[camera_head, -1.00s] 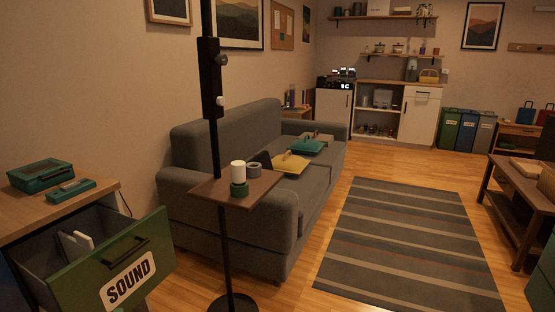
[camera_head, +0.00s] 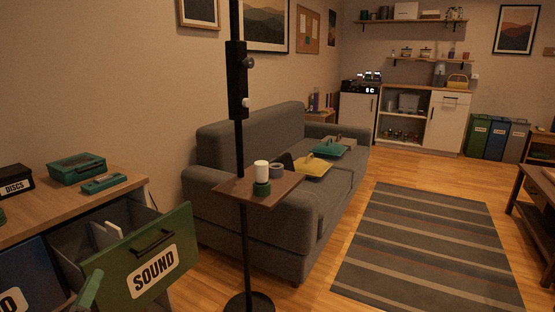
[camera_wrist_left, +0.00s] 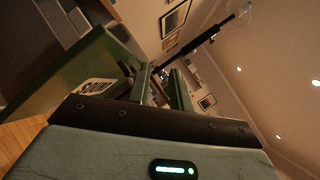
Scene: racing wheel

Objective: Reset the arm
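My left gripper shows in the left wrist view (camera_wrist_left: 161,80) as two green fingers standing apart, with only background between them. In the head view only a green piece of it (camera_head: 89,291) shows at the lower left, in front of the drawers. The green drawer labelled SOUND (camera_head: 183,241) is pulled open, with white items (camera_head: 106,235) inside. In the left wrist view the drawer front (camera_wrist_left: 75,80) is tilted and lies left of the fingers. My right gripper is not in view.
The wooden cabinet top (camera_head: 40,205) holds a green case (camera_head: 77,170), a smaller green item (camera_head: 104,184) and a black DISCS box (camera_head: 15,181). A black pole (camera_head: 243,140) with a small shelf (camera_head: 231,188) stands before the grey sofa (camera_head: 260,235). The striped rug (camera_head: 420,250) is clear.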

